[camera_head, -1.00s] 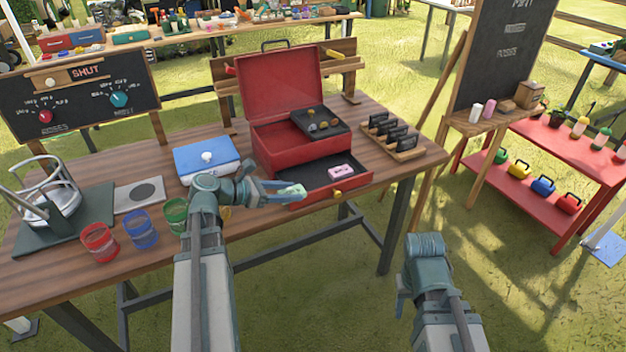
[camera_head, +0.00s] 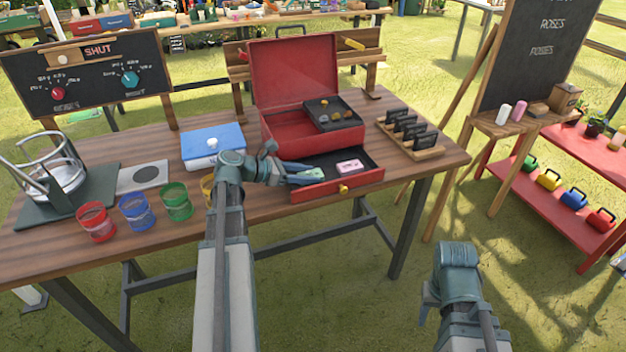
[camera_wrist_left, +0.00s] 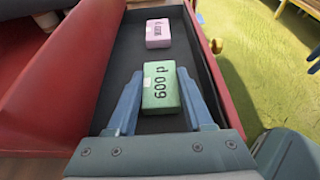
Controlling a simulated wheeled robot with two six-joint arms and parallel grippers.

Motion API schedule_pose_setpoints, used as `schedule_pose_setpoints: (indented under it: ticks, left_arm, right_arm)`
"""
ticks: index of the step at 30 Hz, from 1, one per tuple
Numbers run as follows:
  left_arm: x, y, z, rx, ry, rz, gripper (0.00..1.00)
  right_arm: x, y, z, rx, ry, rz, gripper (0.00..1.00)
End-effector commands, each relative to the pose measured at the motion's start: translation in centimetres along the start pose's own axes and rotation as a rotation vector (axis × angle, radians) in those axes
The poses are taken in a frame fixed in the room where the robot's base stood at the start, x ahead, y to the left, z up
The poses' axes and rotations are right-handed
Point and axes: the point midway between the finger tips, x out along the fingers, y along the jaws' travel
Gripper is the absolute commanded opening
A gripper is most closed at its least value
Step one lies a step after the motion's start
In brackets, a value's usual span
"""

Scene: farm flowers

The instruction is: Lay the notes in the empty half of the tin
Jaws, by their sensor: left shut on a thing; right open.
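The red tin (camera_head: 292,72) stands on the table with its lid up. Its right half holds a black tray (camera_head: 341,118) with several coins; its left half (camera_head: 284,130) looks empty. The tin's front drawer (camera_head: 369,179) is pulled out and has a black floor. A pink bundle of notes (camera_head: 349,166) lies in it, also seen in the left wrist view (camera_wrist_left: 158,33). My right gripper (camera_head: 428,302) is open, away from the table.
A blue box (camera_head: 211,145) is left of the tin, with red (camera_head: 96,222), blue (camera_head: 138,211) and green (camera_head: 176,202) cups in front of it. A wooden rack (camera_head: 411,138) stands right of the tin. A chalkboard (camera_head: 535,60) is beyond the table's right end.

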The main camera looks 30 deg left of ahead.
Motion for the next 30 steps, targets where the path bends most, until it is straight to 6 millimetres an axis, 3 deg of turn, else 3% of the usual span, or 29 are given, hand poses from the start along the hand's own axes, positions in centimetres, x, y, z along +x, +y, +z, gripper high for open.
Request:
schedule_pose_setpoints:
  ticks: [12,13,17,26,30]
  left_arm:
    - [0.2,0.0,-0.5,0.000,0.000,0.000,0.00]
    - [0.1,0.0,-0.4,0.000,0.000,0.000,0.55]
    - [0.1,0.0,-0.3,0.000,0.000,0.000,0.79]
    - [0.1,0.0,-0.3,0.000,0.000,0.000,0.81]
    - [-1.0,0.0,-0.1,0.000,0.000,0.002,0.81]
  right_arm:
    - [0.5,-0.1,0.0,0.000,0.000,0.000,0.50]
    - [0.4,0.0,0.0,0.000,0.000,0.000,0.50]
    - [0.3,0.0,0.0,0.000,0.000,0.000,0.50]
    - [0.3,0.0,0.0,0.000,0.000,0.000,0.50]
    - [-0.3,0.0,0.0,0.000,0.000,0.000,0.50]
